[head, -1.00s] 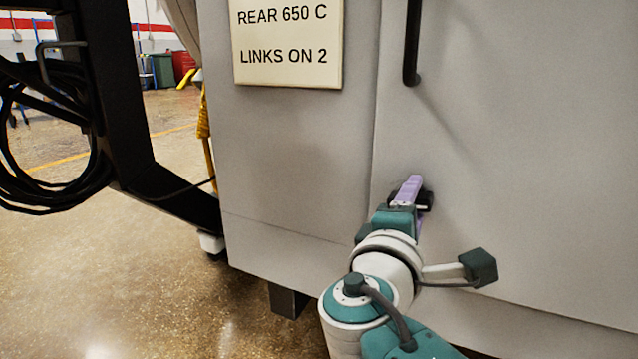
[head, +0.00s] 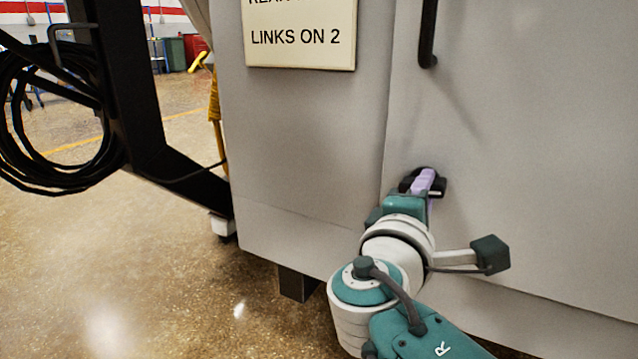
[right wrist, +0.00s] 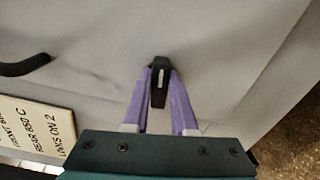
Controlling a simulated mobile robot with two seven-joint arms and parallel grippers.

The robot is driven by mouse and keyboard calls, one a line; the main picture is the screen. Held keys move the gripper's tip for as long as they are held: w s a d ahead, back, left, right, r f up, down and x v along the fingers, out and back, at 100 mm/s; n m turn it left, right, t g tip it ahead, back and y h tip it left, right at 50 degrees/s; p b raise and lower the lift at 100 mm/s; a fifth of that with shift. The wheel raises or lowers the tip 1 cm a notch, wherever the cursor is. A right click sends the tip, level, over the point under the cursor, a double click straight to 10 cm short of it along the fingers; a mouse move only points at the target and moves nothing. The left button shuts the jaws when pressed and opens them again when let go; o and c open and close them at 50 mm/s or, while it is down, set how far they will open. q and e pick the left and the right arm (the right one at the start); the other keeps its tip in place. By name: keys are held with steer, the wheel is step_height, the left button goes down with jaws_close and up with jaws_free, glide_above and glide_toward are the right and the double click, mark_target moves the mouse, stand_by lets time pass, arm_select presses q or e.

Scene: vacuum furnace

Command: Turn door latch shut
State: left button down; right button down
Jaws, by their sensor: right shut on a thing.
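The door latch (head: 440,187) is a small black piece on the grey door (head: 540,150), close to the door's left seam. My right gripper (head: 424,181) has its purple fingers on the latch and partly hides it in the head view. In the right wrist view, the latch (right wrist: 159,86) is a black lever with a pale stripe, held between the two fingertips of the gripper (right wrist: 160,82). The latch's exact angle is hard to read. My left gripper is in neither view.
A black bar handle (head: 428,35) is on the door above the latch. A cream sign (head: 300,38) is on the panel to the left. A black frame with coiled cable (head: 40,130) stands at far left. Bare floor (head: 150,270) lies at lower left.

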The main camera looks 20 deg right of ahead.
stand_by(0.4)
steer(key=shift+r, duration=0.1)
steer(key=n, duration=0.3)
steer(key=shift+r+p, duration=0.1)
steer(key=shift+p, duration=0.3)
steer(key=n+p, duration=0.1)
steer(key=n, duration=0.4)
steer(key=shift+w+r+p, duration=0.1)
steer(key=shift+p, duration=0.2)
steer(key=n+p, duration=0.1)
steer(key=n, duration=0.3)
steer(key=shift+a+n, duration=0.15)
steer(key=shift+n, duration=0.25)
steer(key=shift+w+n+p, duration=0.15)
steer(key=shift+n+p, duration=0.2)
steer(key=shift+n, duration=1.15)
